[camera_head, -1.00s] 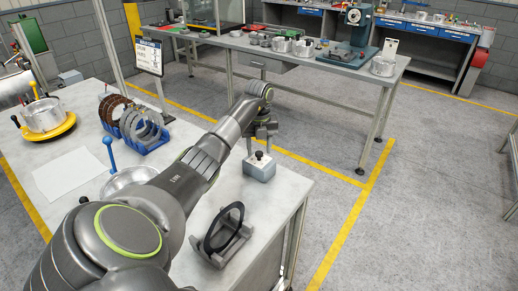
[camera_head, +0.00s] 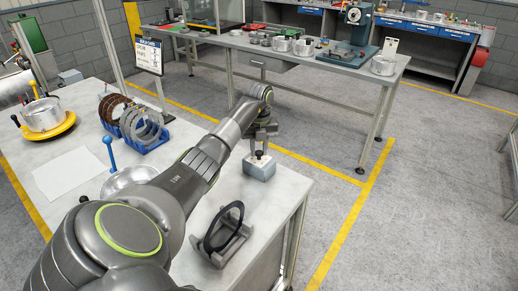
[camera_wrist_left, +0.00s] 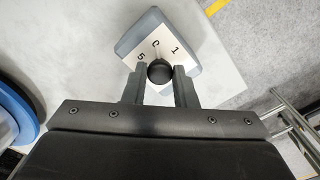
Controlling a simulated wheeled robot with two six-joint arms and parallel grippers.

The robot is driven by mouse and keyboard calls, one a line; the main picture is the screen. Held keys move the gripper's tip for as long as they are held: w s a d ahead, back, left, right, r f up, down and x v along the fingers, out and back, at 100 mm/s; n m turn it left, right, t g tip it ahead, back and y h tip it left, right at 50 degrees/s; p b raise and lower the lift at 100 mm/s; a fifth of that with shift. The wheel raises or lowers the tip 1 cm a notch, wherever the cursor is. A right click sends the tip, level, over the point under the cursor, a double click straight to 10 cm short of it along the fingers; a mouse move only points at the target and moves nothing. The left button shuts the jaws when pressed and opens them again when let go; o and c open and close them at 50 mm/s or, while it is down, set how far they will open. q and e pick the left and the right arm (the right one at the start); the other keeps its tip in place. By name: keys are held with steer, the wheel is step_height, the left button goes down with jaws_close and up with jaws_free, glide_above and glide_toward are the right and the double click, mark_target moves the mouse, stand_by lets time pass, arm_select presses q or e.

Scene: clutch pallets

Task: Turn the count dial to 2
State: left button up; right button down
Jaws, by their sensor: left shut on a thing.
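The count dial is a grey box (camera_head: 259,170) with a black knob (camera_head: 259,154), near the far right edge of the table. In the left wrist view the box's white face (camera_wrist_left: 177,45) carries several marks; a 1 and what looks like a 5 show, and another is turned and hard to read. My left gripper (camera_wrist_left: 160,76) has its two fingers on either side of the round black knob (camera_wrist_left: 157,70) and is shut on it. Which number the knob points at cannot be told. My right gripper is not in view.
On the same table (camera_head: 200,222) a grey stand holds a black ring (camera_head: 222,227). A silver bowl (camera_head: 126,181), a blue rack of rings (camera_head: 150,141), a white sheet (camera_head: 70,174) and a yellow-based pot (camera_head: 44,117) are to the left. Open floor lies right of the table.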

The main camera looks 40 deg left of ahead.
arm_select(q)
steer(key=m+b, duration=0.1)
steer(key=m, duration=0.2)
steer(key=shift+b, duration=0.35)
steer(key=m+b, duration=0.1)
steer(key=m, duration=0.1)
steer(key=shift+m, duration=0.4)
steer(key=m+b, duration=0.1)
steer(key=m, duration=0.2)
steer(key=shift+m, duration=0.3)
steer(key=m+b, duration=0.1)
steer(key=m, duration=0.2)
steer(key=shift+m, duration=0.3)
steer(key=m+b, duration=0.1)
steer(key=m, duration=0.4)
steer(key=m+b, duration=0.1)
steer(key=m, duration=0.4)
steer(key=shift+r, duration=0.1)
steer(key=shift+m, duration=0.4)
